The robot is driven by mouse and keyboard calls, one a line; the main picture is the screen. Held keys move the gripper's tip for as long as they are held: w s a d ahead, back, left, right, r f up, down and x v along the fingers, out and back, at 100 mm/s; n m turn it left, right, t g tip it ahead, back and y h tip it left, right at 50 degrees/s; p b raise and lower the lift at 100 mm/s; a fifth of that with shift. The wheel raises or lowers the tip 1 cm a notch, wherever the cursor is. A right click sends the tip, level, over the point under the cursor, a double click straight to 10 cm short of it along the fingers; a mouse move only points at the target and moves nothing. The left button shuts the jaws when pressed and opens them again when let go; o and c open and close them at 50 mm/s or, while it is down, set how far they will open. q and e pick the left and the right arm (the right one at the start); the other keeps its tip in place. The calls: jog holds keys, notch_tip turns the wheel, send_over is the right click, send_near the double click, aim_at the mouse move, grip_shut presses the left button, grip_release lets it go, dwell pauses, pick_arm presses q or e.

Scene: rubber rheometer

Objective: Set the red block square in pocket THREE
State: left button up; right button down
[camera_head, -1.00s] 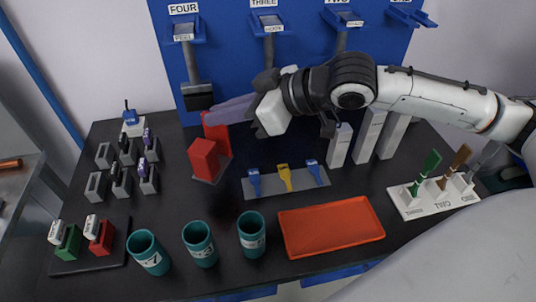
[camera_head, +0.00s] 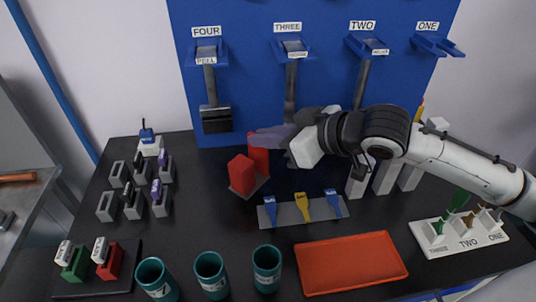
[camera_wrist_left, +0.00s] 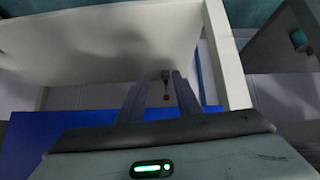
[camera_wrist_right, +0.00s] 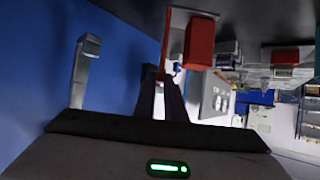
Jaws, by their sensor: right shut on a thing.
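A red block (camera_head: 258,158) stands upright behind a second red block (camera_head: 241,174) on a grey plate. My right gripper (camera_head: 268,140) has its fingertips at the top of the rear block and is shut on it, though the fingers hide the contact. In the right wrist view the rear block (camera_wrist_right: 167,38) shows as a narrow red strip at the fingertips, beside the other block. The white rack (camera_head: 461,238) at the right has pockets marked THREE, TWO and ONE; a green item is at THREE. My left gripper (camera_wrist_left: 160,95) is open and empty, outside the head view.
An orange tray (camera_head: 350,262), teal cups (camera_head: 210,275) and brushes on a grey strip (camera_head: 285,215) are at the front. White blocks (camera_head: 385,177) stand below my right arm. Small grey holders (camera_head: 107,207) are left.

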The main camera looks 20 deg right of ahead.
aim_at(268, 151)
notch_tip(268, 151, down, 4)
jog(key=shift+r, duration=0.1)
jog(key=c, duration=1.8)
grip_release()
